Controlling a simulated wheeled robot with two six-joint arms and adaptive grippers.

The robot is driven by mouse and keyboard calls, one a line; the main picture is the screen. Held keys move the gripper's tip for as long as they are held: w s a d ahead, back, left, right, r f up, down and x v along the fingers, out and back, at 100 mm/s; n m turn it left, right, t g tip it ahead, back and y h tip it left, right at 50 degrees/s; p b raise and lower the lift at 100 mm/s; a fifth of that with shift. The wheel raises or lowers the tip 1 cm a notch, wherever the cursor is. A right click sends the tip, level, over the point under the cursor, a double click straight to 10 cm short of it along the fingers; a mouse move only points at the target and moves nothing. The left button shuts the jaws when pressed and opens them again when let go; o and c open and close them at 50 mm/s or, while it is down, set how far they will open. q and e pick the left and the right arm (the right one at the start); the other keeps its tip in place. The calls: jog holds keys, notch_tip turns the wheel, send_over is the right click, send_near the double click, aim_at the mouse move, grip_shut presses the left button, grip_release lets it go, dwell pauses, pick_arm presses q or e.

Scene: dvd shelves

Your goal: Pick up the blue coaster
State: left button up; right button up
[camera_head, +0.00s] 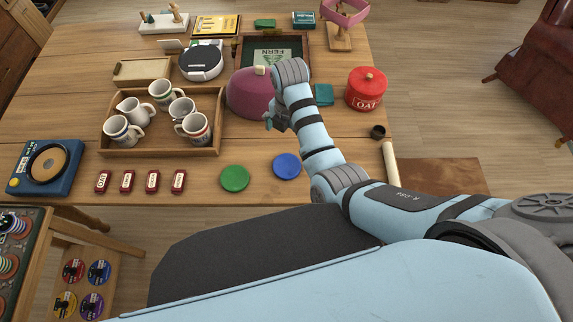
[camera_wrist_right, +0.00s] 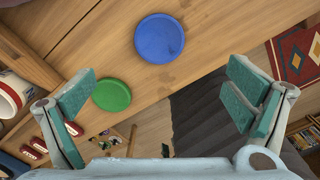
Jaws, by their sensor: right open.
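The blue coaster (camera_head: 287,166) lies flat near the front edge of the wooden table (camera_head: 330,150), right of the green coaster (camera_head: 235,178). My right gripper (camera_head: 277,121) is above the table, farther back than the blue coaster, and partly hidden by its own arm. In the right wrist view the open, empty fingers (camera_wrist_right: 160,97) are spread wide. The blue coaster (camera_wrist_right: 159,38) shows there at upper middle, apart from both fingers, and the green coaster (camera_wrist_right: 112,95) shows beside the left finger. My left gripper is not in view.
A wooden tray (camera_head: 160,151) with several mugs stands at left. Several small red tins (camera_head: 152,181) line the front edge. A pink dome (camera_head: 250,95) stands behind my gripper. A red canister (camera_head: 366,88) and a rolling pin (camera_head: 390,163) are at right.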

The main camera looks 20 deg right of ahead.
aim_at(288, 164)
notch_tip(288, 164, down, 14)
jog(key=b, duration=0.5)
jog(key=shift+a, duration=0.1)
jog(key=shift+r, duration=0.1)
jog(key=c, duration=1.2)
